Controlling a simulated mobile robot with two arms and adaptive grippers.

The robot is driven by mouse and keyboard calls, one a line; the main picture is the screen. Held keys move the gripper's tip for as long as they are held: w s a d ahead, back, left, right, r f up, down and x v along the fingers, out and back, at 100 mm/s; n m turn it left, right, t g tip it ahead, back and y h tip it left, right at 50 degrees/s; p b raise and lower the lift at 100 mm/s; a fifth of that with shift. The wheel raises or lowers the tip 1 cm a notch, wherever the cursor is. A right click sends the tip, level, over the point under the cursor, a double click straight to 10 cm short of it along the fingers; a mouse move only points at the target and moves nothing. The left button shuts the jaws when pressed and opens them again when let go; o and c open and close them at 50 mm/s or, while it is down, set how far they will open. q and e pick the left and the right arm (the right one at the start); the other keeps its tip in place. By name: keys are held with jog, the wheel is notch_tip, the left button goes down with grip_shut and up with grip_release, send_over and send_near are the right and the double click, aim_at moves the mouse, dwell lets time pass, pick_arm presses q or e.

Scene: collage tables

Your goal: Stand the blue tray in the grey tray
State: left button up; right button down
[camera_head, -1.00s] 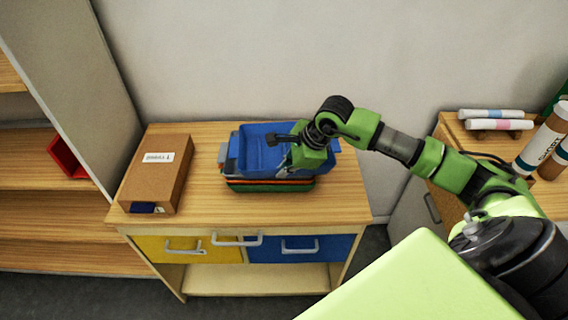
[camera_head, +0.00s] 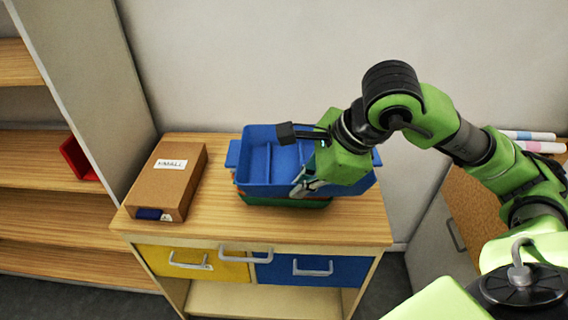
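The blue tray (camera_head: 255,190) sits upright on top of a stack on the wooden cabinet. It has a divider inside and a tab at its left end. A green tray (camera_head: 285,201) shows under it. My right gripper (camera_head: 303,186) is over the tray's right half, with its metal fingers down at the near wall. The hand hides much of that side, and I cannot tell if the fingers are closed on the wall. I cannot make out a grey tray. My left gripper is not in view.
A brown cardboard box (camera_head: 168,180) with a white label stands to the left on the cabinet top (camera_head: 225,225). Drawers with handles are below the front edge. A red bin (camera_head: 76,158) is on the left shelf. Pale rolls (camera_head: 540,146) lie at the right.

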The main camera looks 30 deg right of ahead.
jog(key=shift+s+a+r, duration=0.15)
jog(key=shift+s+a, duration=0.05)
jog(key=shift+s, duration=0.1)
jog(key=s+a+f+n+g, duration=0.2)
jog(key=f+n+g, duration=0.2)
jog(key=n, duration=0.7)
jog(key=s+a+f+n+g+y, duration=0.1)
jog(key=f+n+g, duration=0.4)
jog(key=n, duration=0.6)
jog(key=shift+s+a, duration=0.45)
jog(key=shift+a, duration=0.35)
